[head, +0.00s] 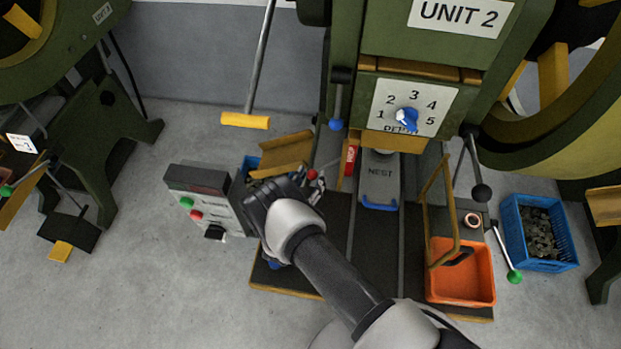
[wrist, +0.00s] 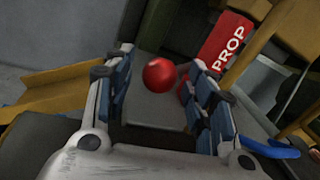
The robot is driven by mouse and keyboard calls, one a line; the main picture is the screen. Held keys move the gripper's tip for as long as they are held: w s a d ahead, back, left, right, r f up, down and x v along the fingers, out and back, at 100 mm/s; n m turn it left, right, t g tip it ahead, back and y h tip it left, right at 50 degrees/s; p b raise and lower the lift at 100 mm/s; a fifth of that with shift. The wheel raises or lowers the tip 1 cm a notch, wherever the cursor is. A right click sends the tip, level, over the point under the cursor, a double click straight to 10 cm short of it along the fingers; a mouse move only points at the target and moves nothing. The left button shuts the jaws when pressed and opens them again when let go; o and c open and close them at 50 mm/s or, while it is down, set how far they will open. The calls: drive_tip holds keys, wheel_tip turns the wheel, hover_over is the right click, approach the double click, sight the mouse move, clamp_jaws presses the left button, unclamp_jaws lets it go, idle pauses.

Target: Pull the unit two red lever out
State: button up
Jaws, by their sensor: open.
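The red lever's round knob (wrist: 158,75) shows in the wrist view between my gripper's fingers, nearer the left-hand gap's middle and apart from both pads as far as I can see. In the head view the red knob (head: 312,174) is small, just beyond my gripper (head: 314,187). My gripper (wrist: 163,92) is open, its two padded fingers on either side of the knob. The lever's rod is mostly hidden. The green press marked UNIT 2 (head: 460,13) stands behind it.
A red PROP block (wrist: 227,42) stands close behind the right finger. A yellow chute (head: 285,153) lies beyond the gripper, and a control box (head: 205,200) stands left. The grey NEST slide (head: 379,180), orange bin (head: 462,275) and blue crate (head: 540,235) are to the right.

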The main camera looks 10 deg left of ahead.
clamp_jaws()
idle(0.5)
